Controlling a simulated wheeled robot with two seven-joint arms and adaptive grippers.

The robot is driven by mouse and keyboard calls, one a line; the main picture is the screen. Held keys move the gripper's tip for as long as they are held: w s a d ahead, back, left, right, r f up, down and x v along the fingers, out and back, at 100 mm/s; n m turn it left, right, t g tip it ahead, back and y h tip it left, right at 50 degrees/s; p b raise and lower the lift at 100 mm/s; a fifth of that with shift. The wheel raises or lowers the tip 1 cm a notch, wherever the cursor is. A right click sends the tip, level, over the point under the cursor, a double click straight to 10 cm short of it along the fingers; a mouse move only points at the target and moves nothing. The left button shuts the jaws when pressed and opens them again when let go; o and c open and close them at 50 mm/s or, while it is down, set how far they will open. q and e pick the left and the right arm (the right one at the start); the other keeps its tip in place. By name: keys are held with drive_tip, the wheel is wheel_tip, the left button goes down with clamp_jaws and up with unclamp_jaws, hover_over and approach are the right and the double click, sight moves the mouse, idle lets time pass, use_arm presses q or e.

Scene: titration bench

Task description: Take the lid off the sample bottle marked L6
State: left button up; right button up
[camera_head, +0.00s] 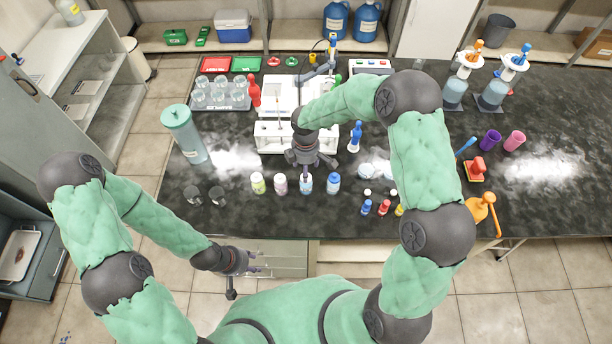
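Sample bottles stand in a row near the bench's front edge: one with a yellow-green label (258,184), one pinkish (280,186), one light blue (306,187) and one blue (333,184). Their markings are too small to read, so I cannot tell which is L6. My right gripper (306,173) points down over the light-blue bottle, its fingers at the bottle's top. They hide the lid, and I cannot tell whether they grip it. My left gripper (250,270) is away from the bottles, below and left of them, in front of the bench edge. Its finger opening is unclear.
A white rack (270,142) stands behind the bottles. A teal-lidded container (186,135) stands left, with two dark small items (205,195) before it. A blue dropper bottle (355,136) and small coloured vials (383,207) are to the right. An orange item (484,210) lies far right.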

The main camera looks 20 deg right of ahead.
wheel_tip(320, 180, down, 5)
drive_tip(key=shift+d+r, duration=0.1)
drive_tip(key=c, duration=0.8)
